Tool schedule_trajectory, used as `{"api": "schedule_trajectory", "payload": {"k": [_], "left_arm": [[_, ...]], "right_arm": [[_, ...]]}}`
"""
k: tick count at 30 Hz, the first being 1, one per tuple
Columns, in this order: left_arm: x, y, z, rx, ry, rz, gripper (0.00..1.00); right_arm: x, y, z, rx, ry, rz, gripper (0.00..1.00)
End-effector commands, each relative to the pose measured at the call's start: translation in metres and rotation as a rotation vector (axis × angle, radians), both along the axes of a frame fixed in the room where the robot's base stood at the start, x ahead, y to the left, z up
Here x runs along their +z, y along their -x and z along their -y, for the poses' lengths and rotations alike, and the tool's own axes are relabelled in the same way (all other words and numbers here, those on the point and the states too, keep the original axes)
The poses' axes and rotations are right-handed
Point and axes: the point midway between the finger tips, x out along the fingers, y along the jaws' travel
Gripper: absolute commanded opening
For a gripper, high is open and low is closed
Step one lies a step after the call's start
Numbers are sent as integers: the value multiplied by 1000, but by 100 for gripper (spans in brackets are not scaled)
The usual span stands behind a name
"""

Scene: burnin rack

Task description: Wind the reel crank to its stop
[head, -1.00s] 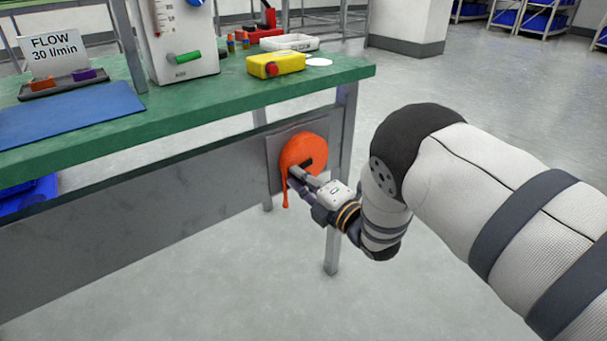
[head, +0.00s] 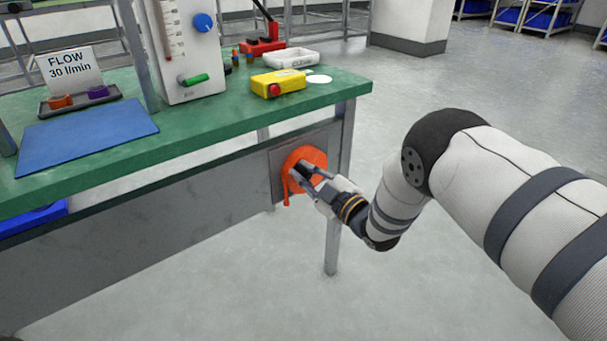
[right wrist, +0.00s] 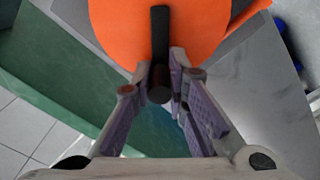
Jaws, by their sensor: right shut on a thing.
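The orange reel (head: 305,157) is mounted on a grey plate under the right end of the green bench. A short orange tail (head: 286,188) hangs at its left side. In the right wrist view the reel (right wrist: 125,22) fills the top, with the black crank arm (right wrist: 160,32) across its face and a dark crank handle (right wrist: 159,86) pointing toward me. My right gripper (head: 297,175) is at the reel's face, its fingers closed on the two sides of the handle, as the right wrist view (right wrist: 162,72) shows. My left gripper is not in view.
The green bench top (head: 215,125) overhangs the reel. A grey bench leg (head: 333,240) stands just right of and behind my right gripper. A yellow box with a red button (head: 278,83) and a white flow meter (head: 188,50) stand on top. The floor in front is clear.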

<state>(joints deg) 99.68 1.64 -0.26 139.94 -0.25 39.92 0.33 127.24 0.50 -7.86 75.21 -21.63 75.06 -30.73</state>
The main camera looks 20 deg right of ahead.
Motion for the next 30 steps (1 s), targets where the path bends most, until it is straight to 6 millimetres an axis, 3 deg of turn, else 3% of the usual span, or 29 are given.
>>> {"api": "schedule_trajectory", "payload": {"k": [18,30], "left_arm": [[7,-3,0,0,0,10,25],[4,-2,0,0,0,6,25]], "right_arm": [[13,-8,24,-3,-538,-194,0],[13,-12,35,-3,-776,-282,0]]}}
